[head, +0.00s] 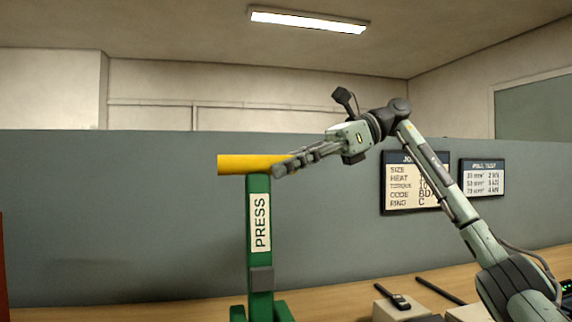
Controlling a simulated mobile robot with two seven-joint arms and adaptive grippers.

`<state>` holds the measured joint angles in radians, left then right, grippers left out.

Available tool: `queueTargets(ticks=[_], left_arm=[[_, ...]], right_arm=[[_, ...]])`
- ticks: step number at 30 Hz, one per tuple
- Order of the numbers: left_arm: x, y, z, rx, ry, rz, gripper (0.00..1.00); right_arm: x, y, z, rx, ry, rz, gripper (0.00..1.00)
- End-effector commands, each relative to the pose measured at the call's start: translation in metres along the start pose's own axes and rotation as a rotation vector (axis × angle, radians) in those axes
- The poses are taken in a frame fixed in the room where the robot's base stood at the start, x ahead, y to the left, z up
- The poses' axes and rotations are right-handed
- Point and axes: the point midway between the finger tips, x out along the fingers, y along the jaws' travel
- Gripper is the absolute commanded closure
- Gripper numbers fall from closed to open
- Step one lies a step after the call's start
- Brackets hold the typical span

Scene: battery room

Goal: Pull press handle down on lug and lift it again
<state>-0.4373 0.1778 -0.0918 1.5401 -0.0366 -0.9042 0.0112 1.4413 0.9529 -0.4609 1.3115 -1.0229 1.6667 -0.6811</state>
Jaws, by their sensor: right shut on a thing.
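The press (261,275) is a green upright post with a "PRESS" label, standing on the wooden bench. Its yellow handle (240,164) lies level across the top of the post. My right gripper (283,168) comes in from the right and is shut on the right end of the yellow handle, its fingers covering that end. The lower part of the press is cut off by the bottom edge of the view, and I cannot see a lug. My left gripper is not in view.
The wooden bench (180,309) runs along a grey partition (120,215). A dark tool (393,297) lies on a light block right of the press, with a dark rod (440,291) beyond it. Two signs (412,182) (482,178) hang on the partition behind my right arm.

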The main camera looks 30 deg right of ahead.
Motion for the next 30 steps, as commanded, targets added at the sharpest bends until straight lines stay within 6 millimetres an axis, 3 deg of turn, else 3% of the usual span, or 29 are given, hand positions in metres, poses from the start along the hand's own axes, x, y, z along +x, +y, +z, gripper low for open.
queueTargets(ticks=[1,6,17,20,30], left_arm=[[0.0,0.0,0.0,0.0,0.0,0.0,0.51],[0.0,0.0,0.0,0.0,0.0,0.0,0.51],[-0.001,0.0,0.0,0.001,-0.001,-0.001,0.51],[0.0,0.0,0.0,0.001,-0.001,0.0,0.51],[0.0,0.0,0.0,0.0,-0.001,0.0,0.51]], right_arm=[[0.001,0.001,-0.002,0.005,0.004,0.005,0.7],[0.0,0.001,-0.001,0.003,0.003,0.004,0.51],[-0.004,0.001,0.0,0.001,0.0,0.002,0.51],[-0.017,0.0,0.001,0.002,-0.002,-0.001,0.51],[-0.087,0.0,0.001,0.002,-0.002,0.0,0.51]])
